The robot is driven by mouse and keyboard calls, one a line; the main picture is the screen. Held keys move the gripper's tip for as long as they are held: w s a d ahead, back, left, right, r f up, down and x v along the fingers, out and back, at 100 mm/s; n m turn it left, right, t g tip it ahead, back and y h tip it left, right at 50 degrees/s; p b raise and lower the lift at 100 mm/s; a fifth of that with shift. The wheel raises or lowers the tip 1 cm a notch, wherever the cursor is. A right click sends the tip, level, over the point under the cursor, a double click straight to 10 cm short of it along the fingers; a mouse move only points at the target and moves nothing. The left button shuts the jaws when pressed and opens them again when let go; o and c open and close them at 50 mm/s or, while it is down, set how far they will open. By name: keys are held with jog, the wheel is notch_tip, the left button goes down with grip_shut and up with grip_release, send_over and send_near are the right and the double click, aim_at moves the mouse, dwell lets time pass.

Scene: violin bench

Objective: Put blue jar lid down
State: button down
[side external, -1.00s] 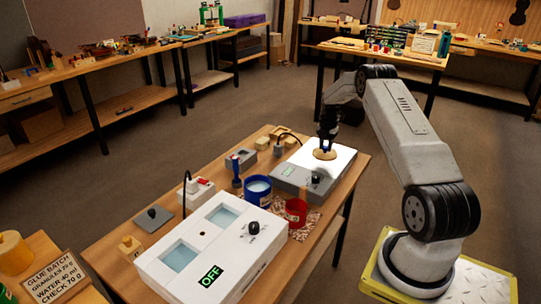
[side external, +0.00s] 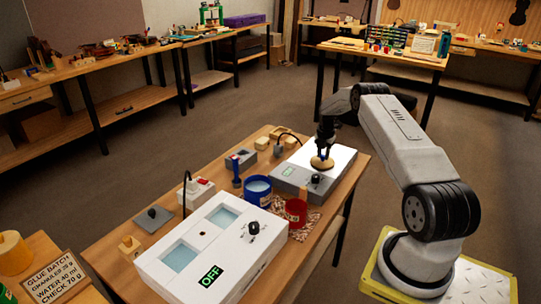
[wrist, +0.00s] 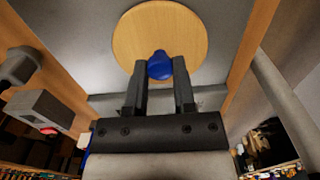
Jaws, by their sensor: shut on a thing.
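The blue jar lid is a round tan disc (side external: 322,163) with a blue knob, which shows clearly in the wrist view (wrist: 159,66). My gripper (side external: 324,151) is shut on the knob, its two fingers (wrist: 160,82) on either side of it. The lid is over the white plate of a grey scale-like device (side external: 291,180); I cannot tell whether it touches the plate. The blue jar (side external: 258,193) stands uncovered to the left, with something pale blue inside.
A red jar (side external: 296,211) stands on a speckled mat in front of the device. A large white unit (side external: 210,245) reading OFF fills the near table. Small blocks and a grey box (side external: 241,157) stand behind the blue jar. The plate around the lid looks clear.

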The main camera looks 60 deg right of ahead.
aim_at(322, 155)
jog(key=shift+f, duration=0.1)
jog(key=shift+c, duration=2.2)
grip_release()
notch_tip(322, 155, up, 12)
jog(key=shift+w+a, duration=0.1)
